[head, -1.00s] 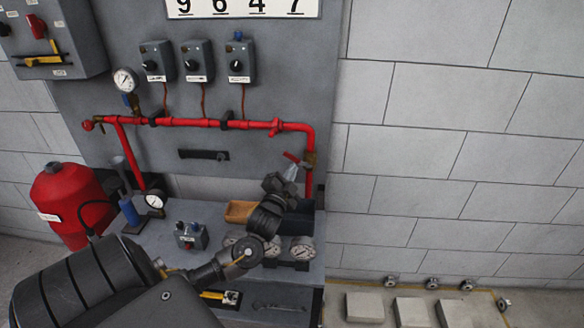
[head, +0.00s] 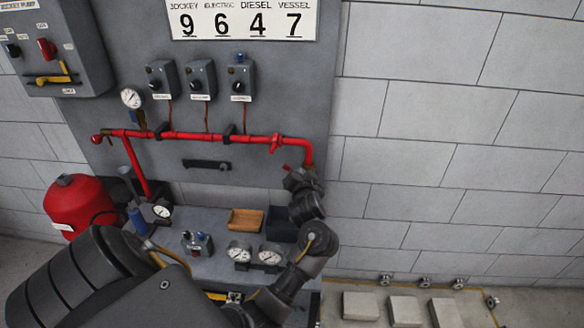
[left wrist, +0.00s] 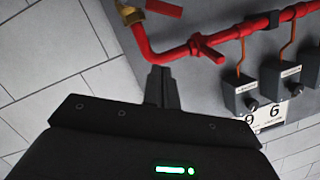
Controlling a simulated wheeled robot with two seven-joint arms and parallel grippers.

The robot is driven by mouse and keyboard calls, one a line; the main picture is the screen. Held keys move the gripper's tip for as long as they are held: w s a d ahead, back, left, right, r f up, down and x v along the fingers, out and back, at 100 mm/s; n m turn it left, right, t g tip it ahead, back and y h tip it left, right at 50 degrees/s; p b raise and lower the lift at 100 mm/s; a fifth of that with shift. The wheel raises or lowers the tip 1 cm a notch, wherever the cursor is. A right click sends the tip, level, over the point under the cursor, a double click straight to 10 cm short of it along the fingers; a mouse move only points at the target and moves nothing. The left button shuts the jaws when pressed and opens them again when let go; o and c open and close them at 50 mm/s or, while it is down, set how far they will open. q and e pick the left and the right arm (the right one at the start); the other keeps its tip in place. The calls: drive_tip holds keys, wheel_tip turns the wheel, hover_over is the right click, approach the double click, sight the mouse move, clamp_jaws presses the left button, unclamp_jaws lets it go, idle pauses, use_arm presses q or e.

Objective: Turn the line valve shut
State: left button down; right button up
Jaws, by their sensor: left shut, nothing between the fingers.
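The line valve is a brass body (left wrist: 130,14) with a red lever (left wrist: 163,8) on the end of the red pipe, at the top of the left wrist view. In the head view only a small red bit of the lever (head: 287,168) shows; the rest is hidden behind my left gripper. My left gripper (head: 302,174) is at the pipe's right-hand drop. In the left wrist view its dark fingers (left wrist: 160,74) are shut and empty. They appear apart from the lever and beside the pipe bend; the depth gap is hard to tell.
The red pipe (head: 190,136) runs along the grey panel (head: 130,70), with a red fitting (head: 276,143) left of the bend. Below are a brown tray (head: 246,219), a dark bin (head: 282,228) and gauges (head: 270,254). The wall at right is clear.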

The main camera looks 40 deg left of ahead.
use_arm(q)
drive_tip(key=w+a+f+p, duration=0.3)
drive_tip(key=w+a+f, duration=0.2)
drive_tip(key=a, duration=0.3)
drive_tip(key=shift+w+a+f, duration=0.25)
drive_tip(key=shift+w, duration=0.15)
drive_tip(key=shift+w+f, duration=0.1)
